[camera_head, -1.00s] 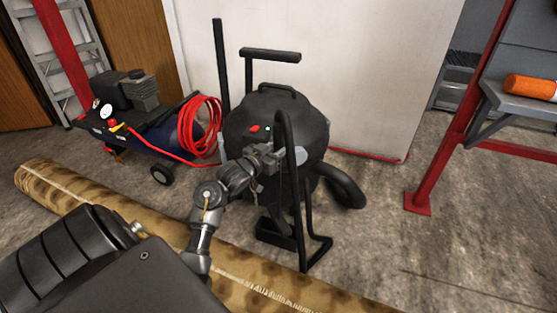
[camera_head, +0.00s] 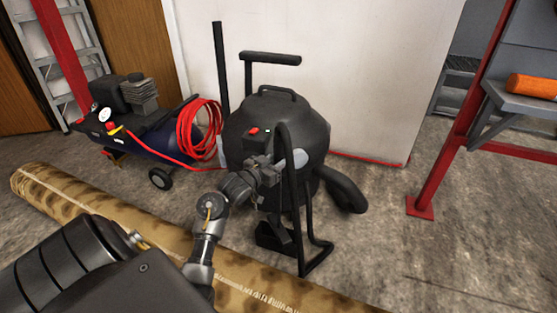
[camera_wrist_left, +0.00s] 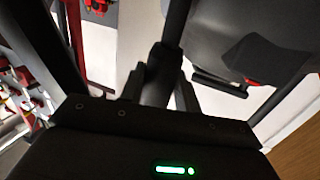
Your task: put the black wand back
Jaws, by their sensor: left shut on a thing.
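The black wand (camera_head: 294,195) is a bent black tube standing in front of the black drum vacuum (camera_head: 290,112), with its lower end close to the floor. My left gripper (camera_head: 268,170) is shut on the wand's tube, in front of the drum. In the left wrist view the dark tube of the wand (camera_wrist_left: 160,72) runs up between my fingertips (camera_wrist_left: 158,90). Part of the wand is hidden by my gripper, and I cannot tell whether its foot touches the floor. My right gripper is not in view.
A rolled patterned rug (camera_head: 110,215) lies across the floor in front of the vacuum. A compressor (camera_head: 130,120) with a coiled red hose (camera_head: 198,128) stands at left. A red post (camera_head: 455,150) and a shelf (camera_head: 525,100) are at right.

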